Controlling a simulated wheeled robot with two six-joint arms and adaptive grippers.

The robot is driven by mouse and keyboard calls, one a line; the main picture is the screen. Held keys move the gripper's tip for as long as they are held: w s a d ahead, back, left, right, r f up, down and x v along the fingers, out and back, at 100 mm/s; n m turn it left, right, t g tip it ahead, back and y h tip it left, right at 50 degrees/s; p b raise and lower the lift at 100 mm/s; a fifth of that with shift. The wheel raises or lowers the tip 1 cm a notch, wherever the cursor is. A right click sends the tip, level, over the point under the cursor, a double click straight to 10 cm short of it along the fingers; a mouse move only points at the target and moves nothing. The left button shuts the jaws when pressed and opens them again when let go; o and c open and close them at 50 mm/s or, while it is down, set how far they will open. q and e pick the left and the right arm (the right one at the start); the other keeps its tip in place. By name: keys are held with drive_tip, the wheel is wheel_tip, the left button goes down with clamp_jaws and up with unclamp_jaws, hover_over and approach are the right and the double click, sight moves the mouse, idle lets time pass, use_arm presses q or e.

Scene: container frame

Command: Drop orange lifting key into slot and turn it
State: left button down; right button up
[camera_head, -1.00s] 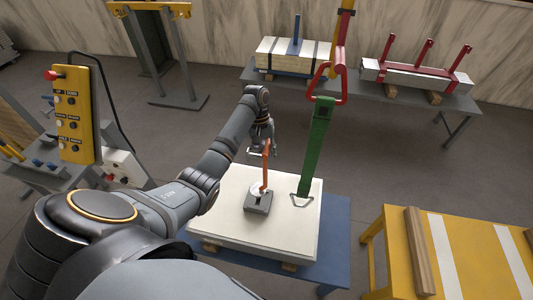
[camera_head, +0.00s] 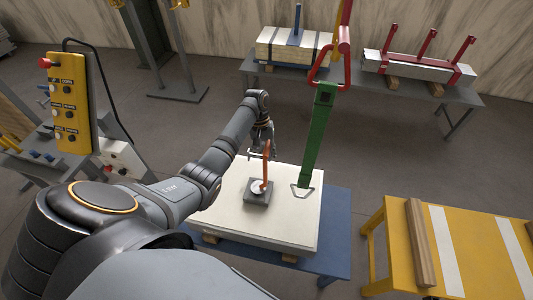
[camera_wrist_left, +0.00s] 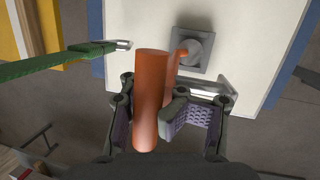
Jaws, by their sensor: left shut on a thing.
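The orange lifting key (camera_head: 266,168) stands roughly upright over the round slot in the grey block (camera_head: 258,197) on the white slab (camera_head: 230,228). In the left wrist view, the key's thick orange bar (camera_wrist_left: 151,95) lies between the fingers, and its thin end reaches the round slot (camera_wrist_left: 195,48). I cannot tell how deep the end sits. My left gripper (camera_head: 262,153) is behind the key's upper part and shut on it; it also shows in the left wrist view (camera_wrist_left: 160,118). My right gripper is not in view.
A green strap (camera_head: 318,135) hangs from a red hook (camera_head: 331,72) to a metal ring on the slab. The slab rests on a blue table (camera_head: 337,230). A yellow table (camera_head: 455,245) stands right. A yellow control panel (camera_head: 68,105) stands left.

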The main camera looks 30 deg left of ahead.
use_arm(q)
drive_tip(key=shift+w+a+f+n+t+y+p, duration=0.25)
drive_tip(key=shift+w+a+n+t+p, duration=0.4)
drive_tip(key=shift+n, duration=2.35)
drive_tip(key=shift+w+a+f+n+t+y+p, duration=0.3)
drive_tip(key=shift+a+n+t, duration=0.65)
drive_tip(key=shift+n, duration=2.05)
drive_tip(key=shift+w+a+f+n+t+y+p, duration=0.15)
drive_tip(key=shift+w+a+n+t+p, duration=0.5)
drive_tip(key=shift+n, duration=2.35)
drive_tip(key=shift+a, duration=0.15)
drive_tip(key=c, duration=0.6)
unclamp_jaws()
drive_tip(key=shift+s, duration=0.2)
